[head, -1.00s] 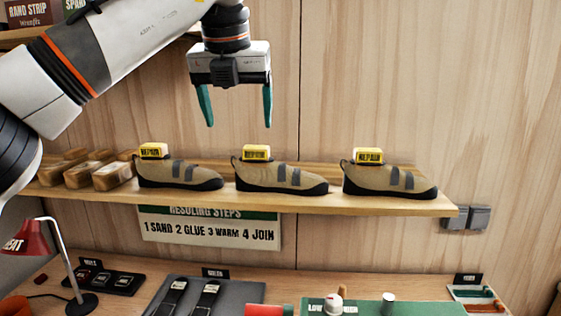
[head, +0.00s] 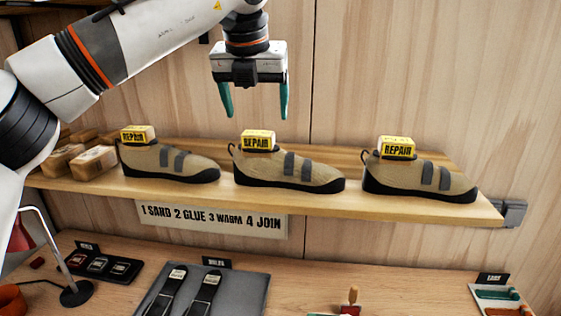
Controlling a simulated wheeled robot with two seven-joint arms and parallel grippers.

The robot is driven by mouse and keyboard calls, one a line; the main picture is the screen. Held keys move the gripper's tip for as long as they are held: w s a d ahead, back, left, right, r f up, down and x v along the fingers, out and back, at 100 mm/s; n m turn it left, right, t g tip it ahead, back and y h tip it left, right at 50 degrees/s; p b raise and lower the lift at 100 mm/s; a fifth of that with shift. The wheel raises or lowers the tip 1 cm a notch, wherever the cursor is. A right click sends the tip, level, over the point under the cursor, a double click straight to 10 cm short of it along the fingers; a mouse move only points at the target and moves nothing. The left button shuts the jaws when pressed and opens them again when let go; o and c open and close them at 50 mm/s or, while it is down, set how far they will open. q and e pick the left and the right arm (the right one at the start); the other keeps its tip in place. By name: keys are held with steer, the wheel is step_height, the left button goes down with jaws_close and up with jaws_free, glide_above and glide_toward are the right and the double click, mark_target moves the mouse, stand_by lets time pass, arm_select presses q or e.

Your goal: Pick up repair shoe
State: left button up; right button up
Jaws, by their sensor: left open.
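Three tan climbing shoes with black soles and grey straps stand in a row on a wooden shelf (head: 330,205): a left shoe (head: 195,168), a middle shoe (head: 318,175) and a right shoe (head: 457,183). Each has a yellow block marked REPAIR at its heel end. My left gripper (head: 255,112) points down with its two teal fingers apart and nothing between them. In the picture it hangs just above the middle shoe's yellow block (head: 258,141), not touching it. My right gripper does not show.
Brown blocks (head: 93,161) lie at the shelf's left end. Below are a sign (head: 212,216), a red lamp, a black tray (head: 105,264), a grey mat (head: 240,291) with two black straps, and a tray (head: 503,305) at right. A wooden wall stands behind the shelf.

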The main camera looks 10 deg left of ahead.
mark_target(258, 133)
arm_select(q)
steer(key=shift+w+f, duration=0.55)
steer(key=shift+f, duration=0.1)
steer(key=p+x, duration=0.3)
steer(key=x, duration=0.1)
steer(key=shift+s+a+f, duration=0.1)
steer(key=shift+s+a, duration=0.15)
steer(key=shift+a, duration=0.05)
steer(key=shift+w+f, duration=0.2)
steer(key=shift+f, duration=0.15)
steer(key=shift+s, duration=0.1)
steer(key=c, duration=1.1)
steer(key=shift+r, duration=0.1)
steer(key=shift+c, duration=0.3)
steer(key=shift+r, duration=0.1)
